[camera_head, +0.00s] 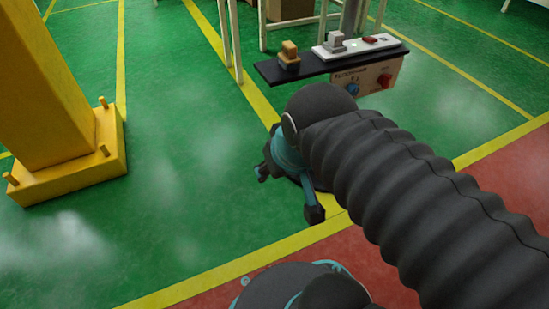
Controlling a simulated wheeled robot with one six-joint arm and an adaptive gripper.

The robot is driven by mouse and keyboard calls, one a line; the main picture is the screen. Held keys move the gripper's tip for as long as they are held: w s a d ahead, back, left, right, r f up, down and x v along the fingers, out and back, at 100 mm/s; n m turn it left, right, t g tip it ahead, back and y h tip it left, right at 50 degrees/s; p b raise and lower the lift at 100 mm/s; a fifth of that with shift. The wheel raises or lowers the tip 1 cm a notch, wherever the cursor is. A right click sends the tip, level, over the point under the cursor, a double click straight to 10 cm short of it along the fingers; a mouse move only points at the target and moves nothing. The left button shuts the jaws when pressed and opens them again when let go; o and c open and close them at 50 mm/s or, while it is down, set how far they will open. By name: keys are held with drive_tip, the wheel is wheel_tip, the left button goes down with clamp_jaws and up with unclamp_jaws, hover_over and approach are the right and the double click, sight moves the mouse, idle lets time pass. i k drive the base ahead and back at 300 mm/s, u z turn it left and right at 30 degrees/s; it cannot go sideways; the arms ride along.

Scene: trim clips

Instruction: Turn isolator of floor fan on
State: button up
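A beige control panel (368,76) hangs under the dark shelf, with small lettering that seems to read floor fan. It carries a blue rotary knob (352,89) at left and a red knob or button (386,81) at right. I cannot tell which is the isolator or read its position. My gripper (288,193) is below and left of the panel, above the floor and apart from the panel. Its two fingers are spread with nothing seen between them. My dark ribbed arm covers the area just below the panel.
A yellow post (45,85) with a bolted base stands at left. The green floor between is clear, with yellow lines.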

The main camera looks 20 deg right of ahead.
sight(384, 80)
drive_tip(key=k, duration=0.75)
drive_tip(key=z, duration=1.05)
drive_tip(key=i, duration=0.5)
drive_tip(key=z, duration=0.1)
